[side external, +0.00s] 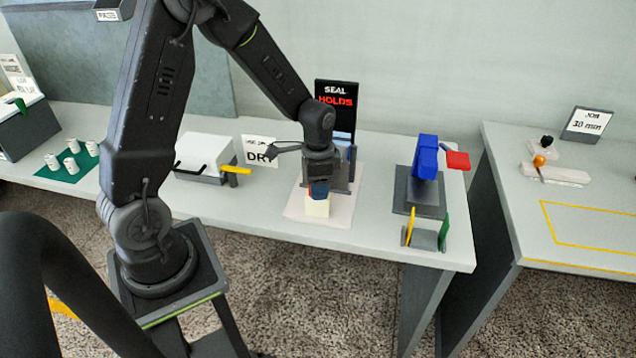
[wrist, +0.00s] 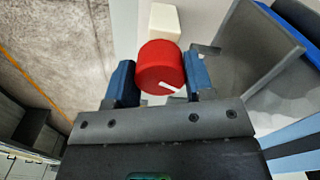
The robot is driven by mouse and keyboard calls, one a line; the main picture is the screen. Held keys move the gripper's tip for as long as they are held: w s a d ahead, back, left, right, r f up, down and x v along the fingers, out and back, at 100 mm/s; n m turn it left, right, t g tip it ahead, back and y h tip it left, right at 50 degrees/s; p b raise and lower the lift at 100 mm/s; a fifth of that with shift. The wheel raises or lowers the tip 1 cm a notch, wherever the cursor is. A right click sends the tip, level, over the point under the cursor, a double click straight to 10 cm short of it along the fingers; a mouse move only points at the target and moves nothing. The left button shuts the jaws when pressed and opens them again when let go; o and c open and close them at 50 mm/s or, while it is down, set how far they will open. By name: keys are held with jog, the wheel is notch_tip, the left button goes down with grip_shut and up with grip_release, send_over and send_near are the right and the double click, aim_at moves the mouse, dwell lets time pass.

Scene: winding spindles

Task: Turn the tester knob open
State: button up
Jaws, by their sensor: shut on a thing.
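In the wrist view the tester knob (wrist: 158,62) is a red cylinder with a white pointer line that slants toward the lower right. My gripper (wrist: 160,80) has its two blue fingers on either side of the knob and is shut on it. In the side external view my gripper (side external: 320,188) is lowered at the tester and mostly hides the knob. The tester's black sign (side external: 336,93) reads "SEAL HOLDS", with "HOLDS" in red. A cream block (side external: 317,208) sits at the front of the tester, and shows beyond the knob in the wrist view (wrist: 164,20).
The tester stands on a pale base plate (side external: 296,208). To its right is a blue device with a red end (side external: 426,157) on a dark stand. To its left are a white box (side external: 207,153) with a yellow lever and several white cups on a green mat (side external: 62,178).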

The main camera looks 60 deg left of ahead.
jog(key=n, duration=0.5)
jog(key=shift+n, duration=0.3)
jog(key=n, duration=1)
jog(key=shift+n, duration=0.4)
jog(key=n, duration=0.4)
jog(key=shift+n, duration=0.3)
jog(key=n, duration=1.5)
jog(key=shift+n, duration=2.5)
